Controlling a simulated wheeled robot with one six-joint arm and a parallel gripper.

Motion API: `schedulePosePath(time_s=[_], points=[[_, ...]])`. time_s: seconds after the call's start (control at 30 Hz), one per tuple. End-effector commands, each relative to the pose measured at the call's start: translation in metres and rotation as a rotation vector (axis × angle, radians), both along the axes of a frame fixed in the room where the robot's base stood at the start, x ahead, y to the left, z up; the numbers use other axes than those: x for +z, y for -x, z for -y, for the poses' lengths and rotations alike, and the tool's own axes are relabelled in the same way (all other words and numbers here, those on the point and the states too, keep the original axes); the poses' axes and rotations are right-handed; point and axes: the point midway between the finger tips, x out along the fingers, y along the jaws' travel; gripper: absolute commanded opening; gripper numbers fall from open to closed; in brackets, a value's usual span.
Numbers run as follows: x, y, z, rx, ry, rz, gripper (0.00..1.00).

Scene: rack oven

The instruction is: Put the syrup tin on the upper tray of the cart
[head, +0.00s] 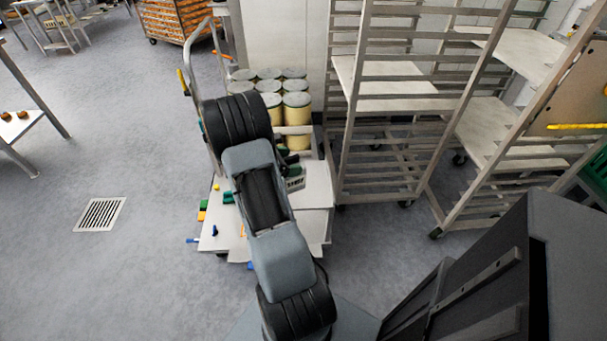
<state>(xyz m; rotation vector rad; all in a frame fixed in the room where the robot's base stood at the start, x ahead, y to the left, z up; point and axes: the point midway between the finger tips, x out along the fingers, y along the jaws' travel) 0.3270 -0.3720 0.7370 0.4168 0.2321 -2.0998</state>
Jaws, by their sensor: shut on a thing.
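Several cream tins with pale lids (296,112) stand close together on the far part of a white cart (315,195). I cannot tell which, if any, of them is the syrup tin. My arm reaches out over the cart and covers much of its middle. My gripper is hidden behind the arm, so what it holds does not show. Small dark parts show just right of the arm, near the tins, but I cannot make out fingers there.
The floor on the left is open, with a drain grate (100,214).

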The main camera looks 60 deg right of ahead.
Motion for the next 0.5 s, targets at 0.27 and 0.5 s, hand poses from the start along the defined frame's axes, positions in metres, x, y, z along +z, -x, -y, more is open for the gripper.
schedulePosePath(time_s=[0.27, 0.5], points=[[-0.043, 0.012, 0.043, 0.0, 0.0, -0.001, 0.4], [-0.056, 0.014, 0.055, 0.003, 0.001, 0.001, 0.4]])
